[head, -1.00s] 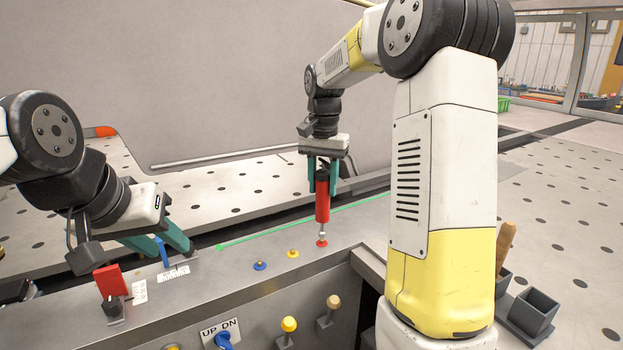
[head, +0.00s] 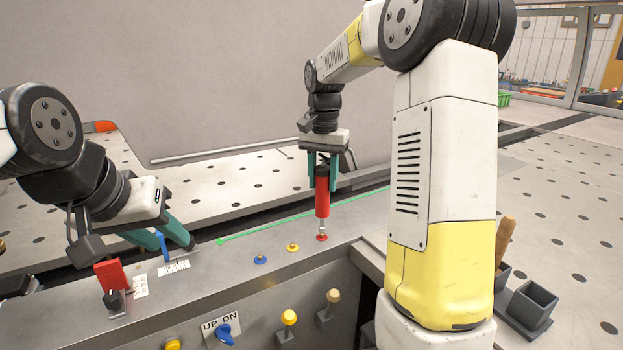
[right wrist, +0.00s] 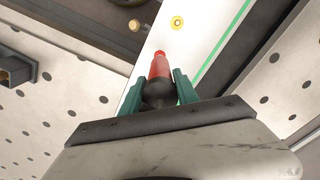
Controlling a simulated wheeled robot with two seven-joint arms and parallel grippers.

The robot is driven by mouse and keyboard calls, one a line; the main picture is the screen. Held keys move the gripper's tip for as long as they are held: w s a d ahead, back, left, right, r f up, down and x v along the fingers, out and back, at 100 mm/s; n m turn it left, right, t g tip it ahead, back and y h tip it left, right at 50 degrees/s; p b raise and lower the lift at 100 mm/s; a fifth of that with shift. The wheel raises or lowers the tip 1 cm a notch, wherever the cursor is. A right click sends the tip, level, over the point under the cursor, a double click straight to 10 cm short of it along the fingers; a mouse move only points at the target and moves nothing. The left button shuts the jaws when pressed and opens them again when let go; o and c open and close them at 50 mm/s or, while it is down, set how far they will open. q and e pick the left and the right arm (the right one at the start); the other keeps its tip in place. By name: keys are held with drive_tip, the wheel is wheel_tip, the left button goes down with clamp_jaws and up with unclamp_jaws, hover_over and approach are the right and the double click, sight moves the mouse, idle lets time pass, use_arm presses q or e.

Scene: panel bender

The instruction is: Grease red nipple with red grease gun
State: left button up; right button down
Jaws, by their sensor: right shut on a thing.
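My right gripper (head: 322,172) is shut on the red grease gun (head: 322,198) and holds it upright, nozzle down. The gun also shows between the fingers in the right wrist view (right wrist: 160,68). Its tip is at the red nipple (head: 322,237) on the grey ledge; they look in contact, but the exact fit is too small to tell. In the right wrist view the gun hides the red nipple. My left gripper (head: 178,246) is over the ledge at the left, by a small blue part; I cannot tell whether it holds it.
A yellow nipple (head: 293,247) and a blue nipple (head: 260,260) sit left of the red one. A green line (head: 300,216) runs along the ledge. Knobs (head: 289,317) stick out of the front panel. A dark holder (head: 533,309) stands at the right.

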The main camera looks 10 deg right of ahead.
drive_tip(key=shift+f, duration=0.4)
idle(1.0)
drive_tip(key=shift+r, duration=0.1)
